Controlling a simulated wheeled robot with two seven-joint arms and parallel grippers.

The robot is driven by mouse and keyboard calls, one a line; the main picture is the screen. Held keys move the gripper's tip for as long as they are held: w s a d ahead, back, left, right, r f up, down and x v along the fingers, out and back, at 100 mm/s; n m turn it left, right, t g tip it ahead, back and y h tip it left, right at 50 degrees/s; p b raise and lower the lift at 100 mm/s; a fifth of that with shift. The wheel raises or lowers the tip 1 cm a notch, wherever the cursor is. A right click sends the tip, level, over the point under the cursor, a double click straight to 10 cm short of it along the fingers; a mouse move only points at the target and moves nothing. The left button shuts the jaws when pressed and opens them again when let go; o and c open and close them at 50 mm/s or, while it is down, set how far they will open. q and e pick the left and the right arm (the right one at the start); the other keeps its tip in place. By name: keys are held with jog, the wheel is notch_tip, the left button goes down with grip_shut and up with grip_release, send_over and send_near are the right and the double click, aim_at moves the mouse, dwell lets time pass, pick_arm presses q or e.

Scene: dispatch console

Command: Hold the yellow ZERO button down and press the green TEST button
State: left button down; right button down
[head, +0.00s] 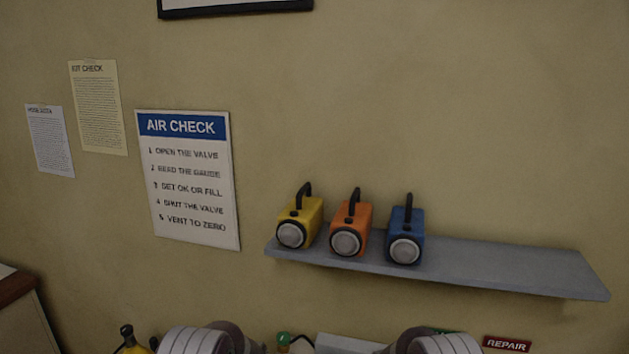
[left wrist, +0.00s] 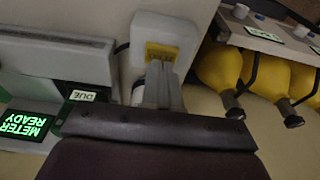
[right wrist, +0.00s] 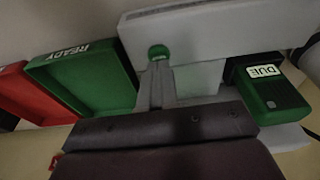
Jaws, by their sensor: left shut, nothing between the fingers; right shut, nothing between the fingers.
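The yellow button (left wrist: 162,50), with dark lettering too blurred to read surely, sits on a pale box in the left wrist view. My left gripper (left wrist: 157,68) is shut and empty, its fingertips right at the button's near edge. I cannot tell whether they touch or press it. The round green button (right wrist: 158,53) sits by a pale housing in the right wrist view. My right gripper (right wrist: 160,72) is shut and empty, its tips just short of the button in the picture; contact is unclear. In the head view only parts of my arms show at the bottom edge.
A green READY tray (right wrist: 85,78) and red tray (right wrist: 28,92) lie left of my right gripper. A green device tagged DUE (right wrist: 268,92) is at right. A screen reads METER READY (left wrist: 25,124). Yellow cylinders (left wrist: 222,68) stand close by. A shelf (head: 500,268) holds three lanterns.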

pick_arm(q)
jog(key=shift+f, duration=0.85)
dwell(0.4)
pick_arm(e)
jog(key=shift+f, duration=0.75)
dwell(0.3)
dwell(0.4)
notch_tip(320, 180, up, 7)
dwell(0.6)
